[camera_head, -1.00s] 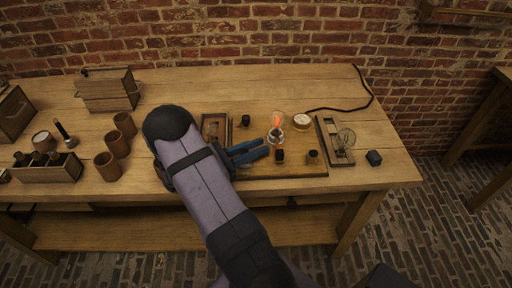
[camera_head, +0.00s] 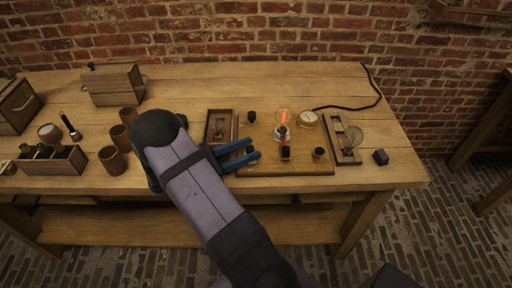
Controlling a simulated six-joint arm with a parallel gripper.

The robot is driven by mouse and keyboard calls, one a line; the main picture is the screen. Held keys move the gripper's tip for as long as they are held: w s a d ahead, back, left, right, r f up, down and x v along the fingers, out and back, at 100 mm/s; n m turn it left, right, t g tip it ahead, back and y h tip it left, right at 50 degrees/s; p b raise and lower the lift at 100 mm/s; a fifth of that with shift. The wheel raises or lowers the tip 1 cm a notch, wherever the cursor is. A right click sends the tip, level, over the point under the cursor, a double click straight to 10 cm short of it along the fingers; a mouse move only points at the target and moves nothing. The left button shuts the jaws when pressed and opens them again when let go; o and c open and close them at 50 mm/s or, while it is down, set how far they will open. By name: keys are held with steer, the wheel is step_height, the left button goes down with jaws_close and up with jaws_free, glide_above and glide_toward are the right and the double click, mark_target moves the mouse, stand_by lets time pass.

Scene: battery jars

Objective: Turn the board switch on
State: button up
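The wooden board (camera_head: 270,168) lies on the table right of the middle. A small bulb (camera_head: 283,118) on it glows orange. A small dark block with some red (camera_head: 285,153), possibly the switch, stands near the board's front edge. Its lever position is too small to tell. My gripper (camera_head: 254,149) is over the left part of the board. Its two blue fingers are apart, with nothing visible between them. The fingertips point right toward the dark block, with a gap between. My arm hides part of the table at the left of the board.
A round dial (camera_head: 308,118), a black knob (camera_head: 251,117) and a small dark post (camera_head: 318,154) are around the bulb. A framed wooden box (camera_head: 220,126) is left, and a tray with a glass globe (camera_head: 345,158) right. Brown jars (camera_head: 112,160) stand farther left.

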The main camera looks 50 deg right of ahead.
mark_target(247, 152)
steer(key=shift+v, duration=1)
steer(key=shift+b, duration=0.3)
steer(key=a+n+t+b, duration=0.1)
steer(key=b, duration=0.1)
steer(key=a+n+t+b, duration=0.1)
steer(key=t+b, duration=0.1)
steer(key=shift+s+a+f+t+h+b, duration=0.2)
steer(key=shift+f+t+h+b, duration=0.1)
steer(key=shift+f+h+b, duration=0.1)
steer(key=shift+s+a+n+t+b, duration=0.35)
steer(key=shift+a+n+t+b, duration=0.15)
steer(key=shift+n+t+b, duration=0.5)
steer(key=shift+s+a+n+t+b, duration=0.3)
steer(key=shift+t+b, duration=0.15)
steer(key=shift+t, duration=0.35)
steer(key=shift+w+d, duration=0.15)
steer(key=shift+d, duration=1.65)
steer(key=shift+w+d, duration=0.1)
steer(key=shift+d, duration=1.75)
